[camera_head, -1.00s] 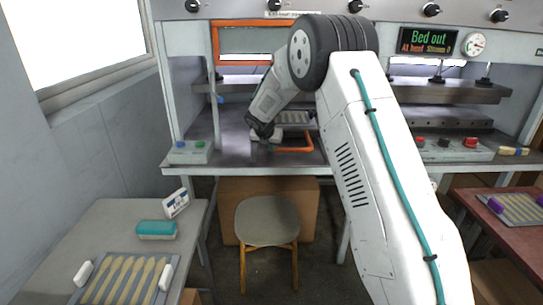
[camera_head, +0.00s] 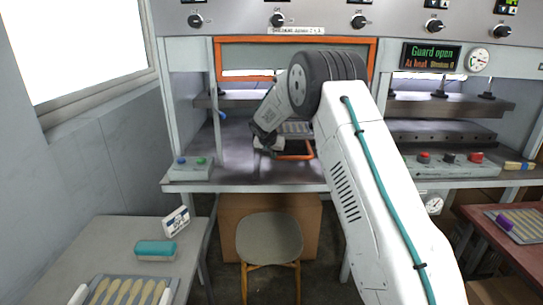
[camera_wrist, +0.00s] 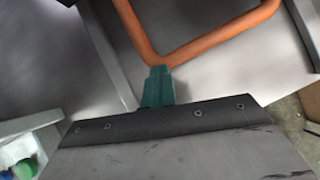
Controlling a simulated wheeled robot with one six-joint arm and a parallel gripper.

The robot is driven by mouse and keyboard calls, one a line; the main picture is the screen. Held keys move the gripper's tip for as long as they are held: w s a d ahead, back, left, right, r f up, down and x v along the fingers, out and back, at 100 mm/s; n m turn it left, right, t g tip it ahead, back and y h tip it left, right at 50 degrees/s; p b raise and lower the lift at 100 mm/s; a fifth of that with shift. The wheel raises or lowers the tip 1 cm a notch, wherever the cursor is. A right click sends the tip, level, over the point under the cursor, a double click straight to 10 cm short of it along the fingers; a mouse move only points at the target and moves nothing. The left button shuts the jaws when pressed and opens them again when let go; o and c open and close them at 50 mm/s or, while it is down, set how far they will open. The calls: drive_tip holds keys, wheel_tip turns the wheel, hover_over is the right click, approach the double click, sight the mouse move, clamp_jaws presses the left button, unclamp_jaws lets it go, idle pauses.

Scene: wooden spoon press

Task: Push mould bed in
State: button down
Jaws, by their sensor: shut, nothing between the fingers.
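The mould bed (camera_head: 298,127) is a grey ridged plate inside the left press, partly hidden behind my arm. Its orange handle (camera_head: 296,156) lies just above the press table in front of it. In the wrist view the handle (camera_wrist: 205,42) is an orange bar with a bent corner. My gripper (camera_wrist: 157,72) has teal fingers, which are shut and empty. Their tips meet the corner of the handle or lie right against it. In the head view my gripper (camera_head: 266,146) is small, at the left of the handle.
The orange-framed guard (camera_head: 228,60) is raised. A button box (camera_head: 190,169) stands at the table's left front; another (camera_head: 448,163) is at the right. A stool (camera_head: 269,238) stands below. A side table (camera_head: 120,235) holds a spoon tray (camera_head: 171,289) and a teal block (camera_head: 156,249).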

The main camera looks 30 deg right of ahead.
drive_tip(key=shift+s+d+f, duration=0.1)
drive_tip(key=shift+s, duration=0.2)
drive_tip(key=s+a, duration=0.1)
drive_tip(key=s+a+r, duration=0.1)
drive_tip(key=shift+a+r, duration=0.3)
drive_tip(key=v, duration=1)
drive_tip(key=s+f+m+g, duration=0.3)
drive_tip(key=s+m, duration=0.6)
drive_tip(key=s+a+r+m+y, duration=0.1)
drive_tip(key=s+a+r+m, duration=0.2)
drive_tip(key=s, duration=1.2)
drive_tip(key=s+a+r+m+y, duration=0.2)
drive_tip(key=s+m, duration=0.7)
drive_tip(key=s, duration=0.6)
drive_tip(key=s+a+r+m+y, duration=0.1)
drive_tip(key=s+a+r+m, duration=0.4)
drive_tip(key=s, duration=1)
drive_tip(key=shift+s+a+m+g, duration=0.2)
drive_tip(key=shift+a+m+g, duration=0.25)
drive_tip(key=shift+m, duration=0.45)
